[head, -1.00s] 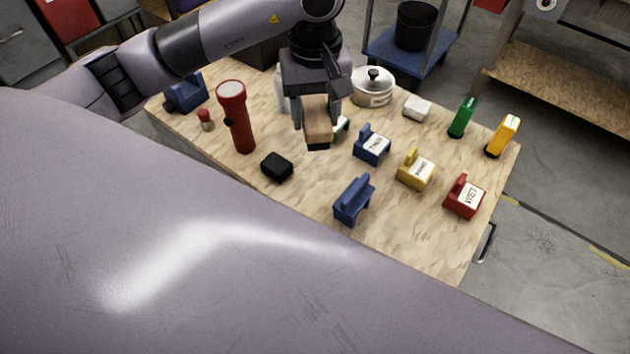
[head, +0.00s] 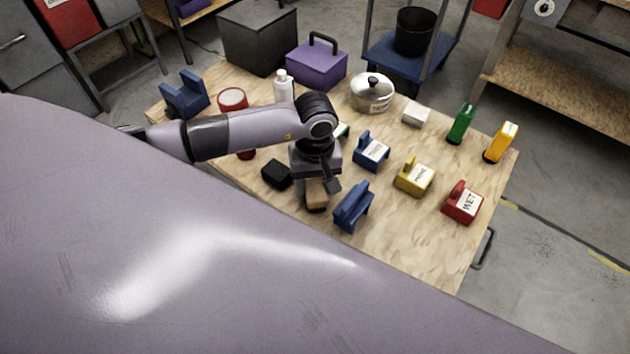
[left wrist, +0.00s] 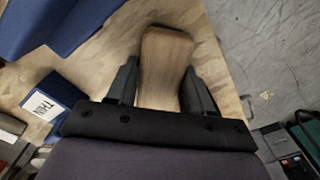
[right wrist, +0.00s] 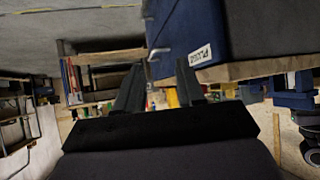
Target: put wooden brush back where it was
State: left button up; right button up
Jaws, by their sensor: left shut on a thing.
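The wooden brush (head: 315,196) is held in my left gripper (head: 318,182), near the table's front edge. In the left wrist view the brush's brown wooden body (left wrist: 165,65) sits between the two fingers of my left gripper (left wrist: 160,85). The brush is just left of a blue holder (head: 353,207) and right of a small black block (head: 277,173). I cannot tell whether the brush touches the tabletop. My right gripper (right wrist: 160,85) shows only in its own wrist view, with its fingers apart and nothing between them.
On the wooden table (head: 420,240) stand labelled blue (head: 371,150), yellow (head: 414,176) and red (head: 463,202) holders. A lidded pot (head: 371,92), white bottle (head: 283,88) and red flashlight (head: 233,98) stand farther back. My left arm partly covers the flashlight. The front right tabletop is clear.

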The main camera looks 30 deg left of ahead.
aim_at(315, 183)
pick_arm(q)
jog(key=shift+f, duration=0.1)
jog(key=shift+f, duration=0.1)
jog(key=o, duration=1)
jog(key=shift+r, duration=0.45)
notch_tip(315, 183, up, 11)
jog(key=b, duration=0.1)
jog(key=shift+r, duration=0.2)
